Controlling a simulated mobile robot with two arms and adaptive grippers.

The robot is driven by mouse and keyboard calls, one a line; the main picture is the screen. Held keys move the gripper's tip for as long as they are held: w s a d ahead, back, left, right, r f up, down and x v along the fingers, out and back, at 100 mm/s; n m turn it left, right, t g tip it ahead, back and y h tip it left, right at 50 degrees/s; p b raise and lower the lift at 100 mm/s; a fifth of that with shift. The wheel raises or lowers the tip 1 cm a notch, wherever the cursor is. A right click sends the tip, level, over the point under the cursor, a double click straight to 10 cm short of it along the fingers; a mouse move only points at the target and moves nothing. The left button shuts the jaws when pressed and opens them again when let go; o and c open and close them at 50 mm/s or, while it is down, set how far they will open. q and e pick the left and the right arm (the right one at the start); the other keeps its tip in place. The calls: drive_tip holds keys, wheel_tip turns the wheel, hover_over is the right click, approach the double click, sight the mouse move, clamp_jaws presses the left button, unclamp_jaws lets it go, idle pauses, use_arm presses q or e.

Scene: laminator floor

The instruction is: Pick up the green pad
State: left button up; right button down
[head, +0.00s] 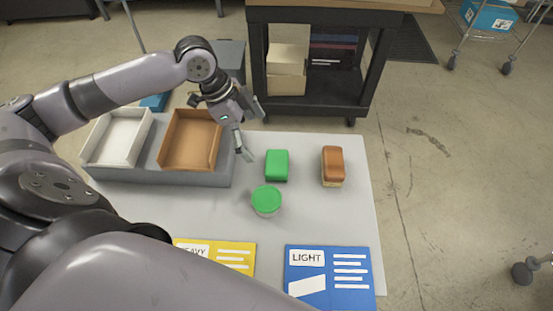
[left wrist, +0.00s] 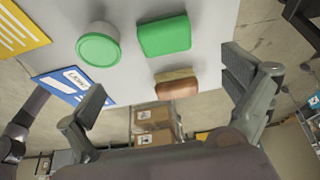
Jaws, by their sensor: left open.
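The green pad (head: 277,165) is a small rounded green block lying on the grey table. It also shows in the left wrist view (left wrist: 165,36), near the top and ahead of the space between the fingers. My left gripper (head: 252,130) is open and empty, above the table's far edge, up and left of the pad and apart from it. Both its fingers show in the left wrist view (left wrist: 165,92). My right gripper is not in view.
A green-lidded tub (head: 266,201) stands just in front of the pad. A brown-topped block (head: 333,166) lies to its right. White (head: 118,137) and brown trays (head: 190,139) stand left. Yellow (head: 222,256) and blue LIGHT cards (head: 330,279) lie in front. A dark cart (head: 258,60) stands behind.

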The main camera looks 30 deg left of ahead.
use_arm(q)
hover_over(277, 161)
drive_tip(key=s+a, duration=0.2)
wheel_tip(277, 161, down, 6)
drive_tip(key=shift+a+f+p, duration=0.1)
drive_tip(key=shift+f+p, duration=0.1)
drive_tip(key=shift+p, duration=0.2)
drive_tip(key=shift+f, duration=0.6)
drive_tip(key=x, duration=0.2)
drive_tip(key=w+p+x, duration=0.1)
drive_tip(key=x, duration=0.2)
drive_tip(key=shift+d, duration=0.3)
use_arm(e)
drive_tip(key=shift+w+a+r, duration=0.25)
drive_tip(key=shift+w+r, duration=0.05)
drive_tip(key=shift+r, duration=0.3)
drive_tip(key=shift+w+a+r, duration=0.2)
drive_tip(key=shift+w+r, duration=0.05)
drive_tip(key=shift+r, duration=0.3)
use_arm(q)
drive_tip(key=shift+c, duration=0.5)
drive_tip(key=c, duration=1.2)
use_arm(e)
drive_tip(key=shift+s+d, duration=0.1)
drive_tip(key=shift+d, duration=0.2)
use_arm(q)
drive_tip(key=shift+o, duration=0.2)
drive_tip(key=shift+r, duration=0.1)
